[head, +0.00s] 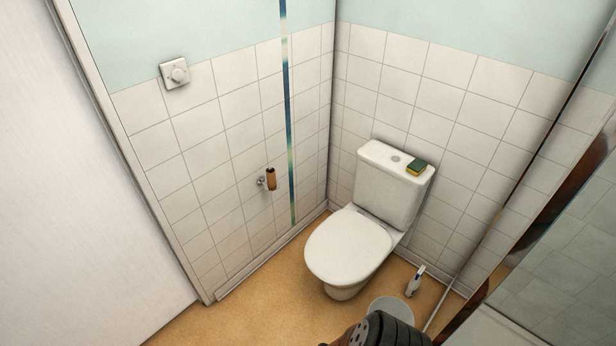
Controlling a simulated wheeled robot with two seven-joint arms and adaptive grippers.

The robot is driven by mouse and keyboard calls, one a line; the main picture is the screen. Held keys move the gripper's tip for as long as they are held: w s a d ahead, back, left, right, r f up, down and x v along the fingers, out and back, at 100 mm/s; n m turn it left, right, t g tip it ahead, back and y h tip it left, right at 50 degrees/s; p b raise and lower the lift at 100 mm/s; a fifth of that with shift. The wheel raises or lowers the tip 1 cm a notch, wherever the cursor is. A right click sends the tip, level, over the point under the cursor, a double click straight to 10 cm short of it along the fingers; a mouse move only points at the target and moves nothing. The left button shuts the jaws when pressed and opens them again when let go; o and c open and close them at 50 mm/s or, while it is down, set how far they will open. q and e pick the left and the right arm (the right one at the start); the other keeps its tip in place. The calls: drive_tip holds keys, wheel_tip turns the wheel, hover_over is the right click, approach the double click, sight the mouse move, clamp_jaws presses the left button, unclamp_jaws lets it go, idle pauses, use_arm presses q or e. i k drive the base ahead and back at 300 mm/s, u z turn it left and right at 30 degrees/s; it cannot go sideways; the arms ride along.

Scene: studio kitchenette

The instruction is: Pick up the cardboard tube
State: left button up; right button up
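The cardboard tube (271,179) is a short brown cylinder. It sits upright on or against a small metal wall holder (261,182) on the left tiled wall, to the left of the toilet. Nothing covers it. No gripper fingers show in the head view, and nothing of mine is near the tube. A dark, rounded part that looks like mine shows at the bottom edge.
A white toilet (348,245) with its lid down stands in the corner. A sponge (416,167) lies on its cistern. The tan floor (255,308) at front left is clear.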

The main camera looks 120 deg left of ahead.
sight(271, 178)
drive_tip(key=u, duration=4.2)
